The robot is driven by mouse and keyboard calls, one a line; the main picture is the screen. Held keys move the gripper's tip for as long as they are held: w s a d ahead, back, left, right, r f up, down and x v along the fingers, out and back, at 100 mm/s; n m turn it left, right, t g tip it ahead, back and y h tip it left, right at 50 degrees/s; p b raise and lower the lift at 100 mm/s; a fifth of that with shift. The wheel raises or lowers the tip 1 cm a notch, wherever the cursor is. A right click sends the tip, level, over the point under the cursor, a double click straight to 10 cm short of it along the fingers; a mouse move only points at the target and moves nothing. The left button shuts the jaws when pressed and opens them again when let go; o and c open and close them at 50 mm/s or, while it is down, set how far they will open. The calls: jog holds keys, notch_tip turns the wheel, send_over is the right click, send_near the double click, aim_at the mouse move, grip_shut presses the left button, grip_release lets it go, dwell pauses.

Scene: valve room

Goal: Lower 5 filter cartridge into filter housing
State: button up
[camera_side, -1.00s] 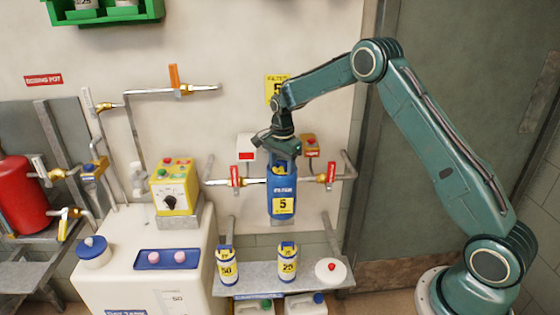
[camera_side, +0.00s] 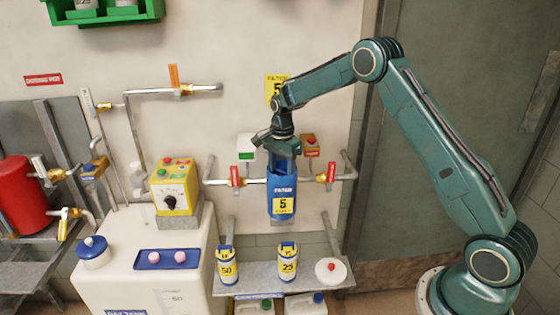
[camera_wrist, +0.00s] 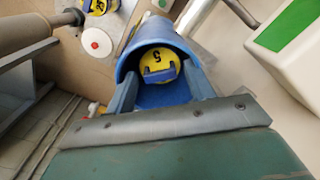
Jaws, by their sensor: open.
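The blue filter housing (camera_side: 282,198) with a yellow "5" label is set in the pipe run on the wall. The 5 filter cartridge (camera_wrist: 160,64) shows its yellow top and blue handle inside the housing's open mouth in the wrist view. Its body is hidden by the housing. In the side view the cartridge is hidden. My gripper (camera_side: 283,160) is right at the top of the housing, pointing down. In the wrist view my gripper (camera_wrist: 163,92) is open, its fingers apart on either side below the cartridge top; I cannot tell whether they touch the housing.
Red-tagged valves (camera_side: 236,177) flank the housing. A shelf (camera_side: 255,287) below carries the 50 cartridge (camera_side: 226,266), the 25 cartridge (camera_side: 288,262) and a white lid (camera_side: 331,271). A white box (camera_side: 246,147) with a green panel is on the wall behind.

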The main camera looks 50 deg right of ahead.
jog(key=shift+o, duration=0.6)
jog(key=shift+s+r, duration=0.1)
jog(key=shift+r, duration=3.9)
jog(key=s+a+r+n+t, duration=0.1)
jog(key=s+a+r+n, duration=0.3)
jog(key=s+r, duration=0.4)
jog(key=s+a+r+n+t, duration=0.2)
jog(key=s+a+r+n, duration=0.25)
jog(key=s+r, duration=0.35)
jog(key=s+a+f+n+t, duration=0.1)
jog(key=s+n, duration=0.3)
jog(key=s, duration=0.6)
jog(key=s+a+f+n+t, duration=0.1)
jog(key=s+n, duration=0.4)
jog(key=s, duration=0.5)
jog(key=shift+s+a+f, duration=0.3)
jog(key=shift+a+f, duration=0.1)
jog(key=shift+a, duration=0.35)
